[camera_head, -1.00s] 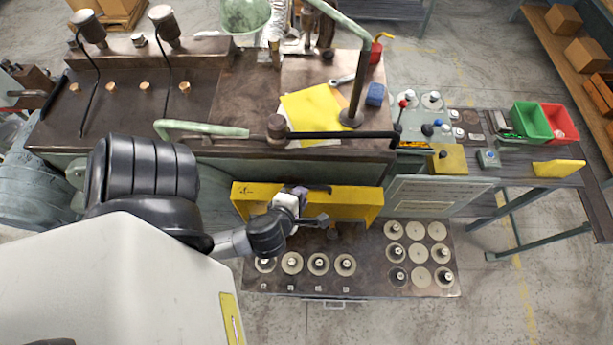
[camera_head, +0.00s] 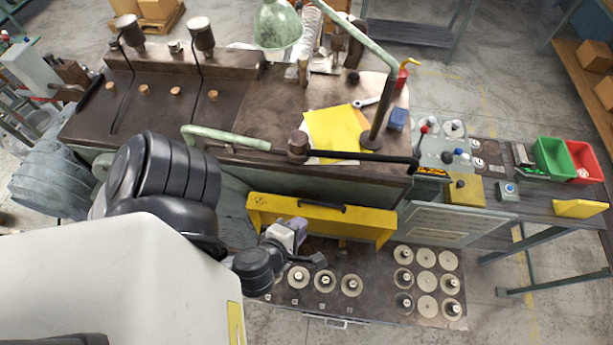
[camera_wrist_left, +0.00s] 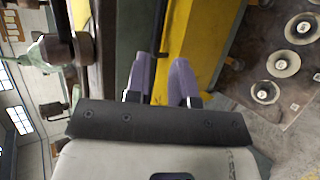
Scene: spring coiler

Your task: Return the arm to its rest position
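My left arm comes in from the left, its black joint (camera_head: 165,180) bent beside my white body. My left gripper (camera_head: 305,240) is at the lower edge of the yellow panel (camera_head: 270,210), below and left of the panel's dark handle (camera_head: 322,206). In the left wrist view the two purple fingers (camera_wrist_left: 160,78) stand apart with nothing seen between them. My right gripper is not in view.
A plate with round discs and pegs (camera_head: 390,285) lies below the panel. The brown machine top (camera_head: 265,110) carries a green lamp (camera_head: 278,25) and a dark bar (camera_head: 350,156). Green (camera_head: 553,158) and red (camera_head: 583,160) bins stand on the right bench. Floor is clear at lower right.

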